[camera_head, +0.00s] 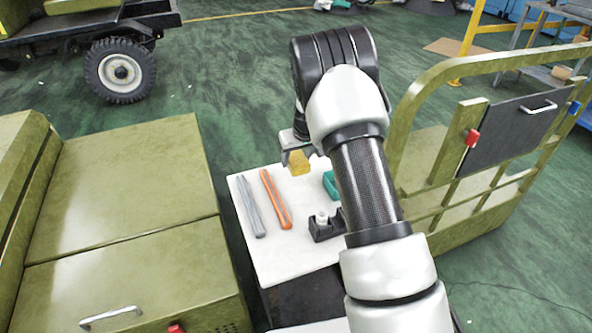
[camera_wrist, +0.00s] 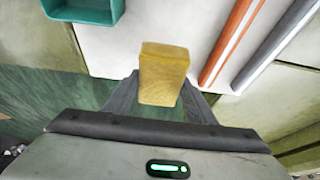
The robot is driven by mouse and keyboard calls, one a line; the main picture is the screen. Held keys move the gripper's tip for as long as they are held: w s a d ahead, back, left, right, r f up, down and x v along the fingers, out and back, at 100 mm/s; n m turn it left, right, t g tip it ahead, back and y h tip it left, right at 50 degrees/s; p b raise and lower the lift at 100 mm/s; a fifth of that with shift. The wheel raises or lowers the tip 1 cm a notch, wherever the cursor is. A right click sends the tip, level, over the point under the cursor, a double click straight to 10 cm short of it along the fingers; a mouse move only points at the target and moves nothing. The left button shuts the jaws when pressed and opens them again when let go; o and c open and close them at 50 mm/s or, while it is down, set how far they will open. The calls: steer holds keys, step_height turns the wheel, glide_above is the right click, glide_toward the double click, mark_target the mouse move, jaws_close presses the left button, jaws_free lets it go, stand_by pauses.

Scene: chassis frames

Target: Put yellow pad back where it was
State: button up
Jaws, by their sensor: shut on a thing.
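The yellow pad (camera_wrist: 164,75) is a small block held between the two fingers of my gripper (camera_wrist: 160,97) in the wrist view. In the head view the pad (camera_head: 299,163) hangs from my gripper (camera_head: 296,152) at the far edge of the white table top (camera_head: 262,250). My gripper is shut on it. The wrist view shows the pad over or near the table edge, with green floor beside it; its height above the top is hard to tell. My arm hides part of the table's right side.
A grey tool (camera_head: 250,207) and an orange tool (camera_head: 276,199) lie on the table's left part. A teal tray (camera_head: 330,184) and a black holder with a white piece (camera_head: 325,226) stand at the right. Olive cabinets (camera_head: 120,190) flank the left; an olive railed frame (camera_head: 440,165) stands right.

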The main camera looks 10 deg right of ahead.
steer(key=shift+f+b, duration=0.3)
steer(key=shift+f, duration=1.95)
steer(key=shift+f, duration=0.1)
steer(key=o, duration=0.9)
steer(key=shift+o, duration=0.2)
